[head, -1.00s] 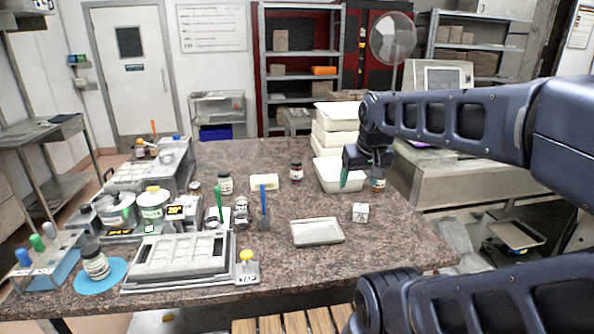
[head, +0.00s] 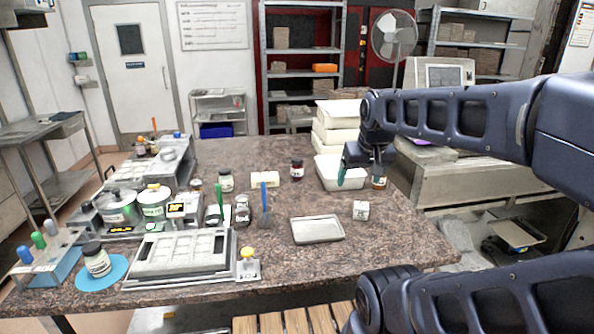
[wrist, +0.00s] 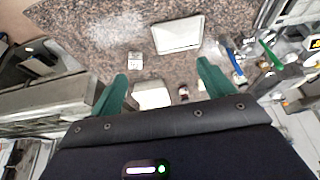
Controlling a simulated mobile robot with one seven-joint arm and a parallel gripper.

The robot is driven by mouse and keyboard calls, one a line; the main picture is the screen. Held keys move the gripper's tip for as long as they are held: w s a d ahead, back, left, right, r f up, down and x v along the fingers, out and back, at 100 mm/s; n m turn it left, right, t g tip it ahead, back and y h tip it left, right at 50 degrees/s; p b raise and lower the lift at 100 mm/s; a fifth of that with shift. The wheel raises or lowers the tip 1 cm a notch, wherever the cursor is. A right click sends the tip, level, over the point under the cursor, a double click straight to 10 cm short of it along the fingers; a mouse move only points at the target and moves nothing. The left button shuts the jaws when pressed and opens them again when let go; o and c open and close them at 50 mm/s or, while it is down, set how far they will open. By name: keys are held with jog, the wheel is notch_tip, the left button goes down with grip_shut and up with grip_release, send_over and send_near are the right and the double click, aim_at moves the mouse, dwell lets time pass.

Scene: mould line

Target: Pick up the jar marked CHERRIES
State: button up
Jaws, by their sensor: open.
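No jar label is legible, so I cannot tell which jar is marked CHERRIES. A dark red jar (head: 297,169) stands upright toward the back middle of the speckled table. It appears to show small between the fingers in the wrist view (wrist: 184,91). Other jars are a pale-labelled jar (head: 226,181), a clear jar (head: 242,211) and a jar (head: 97,261) on a blue round mat. My gripper's green fingers are apart and empty in the wrist view (wrist: 162,74).
A white bin (head: 328,170) stands beside my gripper, with stacked white boxes (head: 338,128) behind. A metal tray (head: 317,229) and a small white cube (head: 361,210) lie nearer. Scales, tubs and a mould plate (head: 180,253) crowd the left. The front right of the table is clear.

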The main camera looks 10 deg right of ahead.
jog(key=w+r+m, duration=0.1)
jog(key=w+r, duration=0.2)
jog(key=w, duration=1.1)
jog(key=m+h, duration=0.2)
jog(key=m, duration=0.3)
send_over(297, 167)
jog(key=a, duration=0.1)
jog(key=shift+g, duration=0.4)
jog(key=f, duration=1.3)
jog(key=s+f, duration=0.1)
jog(key=f, duration=0.6)
jog(key=shift+a, duration=0.2)
jog(key=shift+x, duration=5.15)
jog(key=shift+w+d+r+n, duration=0.1)
jog(key=shift+w+r+n, duration=0.1)
jog(key=shift+n, duration=0.1)
jog(key=c, duration=1.2)
